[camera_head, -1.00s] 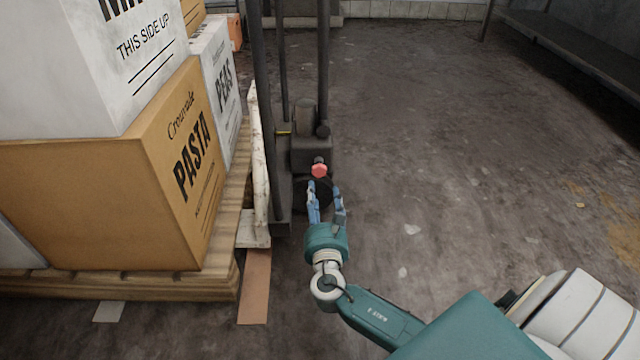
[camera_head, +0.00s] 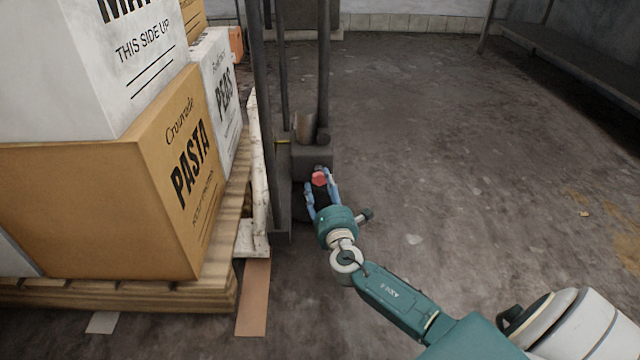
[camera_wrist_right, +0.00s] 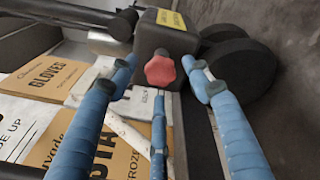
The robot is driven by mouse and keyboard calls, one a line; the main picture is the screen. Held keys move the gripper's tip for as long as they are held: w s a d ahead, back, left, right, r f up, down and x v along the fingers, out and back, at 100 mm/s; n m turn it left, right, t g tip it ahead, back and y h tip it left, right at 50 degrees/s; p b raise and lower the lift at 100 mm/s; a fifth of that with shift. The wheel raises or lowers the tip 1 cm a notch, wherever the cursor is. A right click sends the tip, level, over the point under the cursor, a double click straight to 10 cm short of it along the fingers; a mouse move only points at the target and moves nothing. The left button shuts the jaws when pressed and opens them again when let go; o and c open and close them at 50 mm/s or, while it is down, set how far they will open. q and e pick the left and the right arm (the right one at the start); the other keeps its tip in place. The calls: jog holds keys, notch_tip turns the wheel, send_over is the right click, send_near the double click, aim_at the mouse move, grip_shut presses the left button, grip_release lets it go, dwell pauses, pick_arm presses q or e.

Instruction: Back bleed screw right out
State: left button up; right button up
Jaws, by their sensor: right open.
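The bleed screw is a red lobed knob (camera_head: 319,179) on the dark pump block (camera_head: 312,157) at the foot of the pallet jack's handle frame. In the right wrist view the red knob (camera_wrist_right: 160,70) sits on the block's face, beyond the blue fingertips. My right gripper (camera_head: 321,187) is open, its blue fingers spread on either side of the knob in the head view. In the right wrist view its fingers (camera_wrist_right: 163,85) do not appear closed on the knob; whether any fingertip touches it is unclear. My left gripper is not in view.
Loaded boxes marked PASTA (camera_head: 120,215) and PEAS (camera_head: 222,85) stand on a wooden pallet (camera_head: 115,292) at left, close beside the jack's dark uprights (camera_head: 324,70). Dark wheels (camera_wrist_right: 240,68) sit beside the block. The floor (camera_head: 450,150) to the right is open.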

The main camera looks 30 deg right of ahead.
aim_at(320, 180)
jog(key=shift+b+x, duration=0.6)
jog(key=shift+x, duration=1.35)
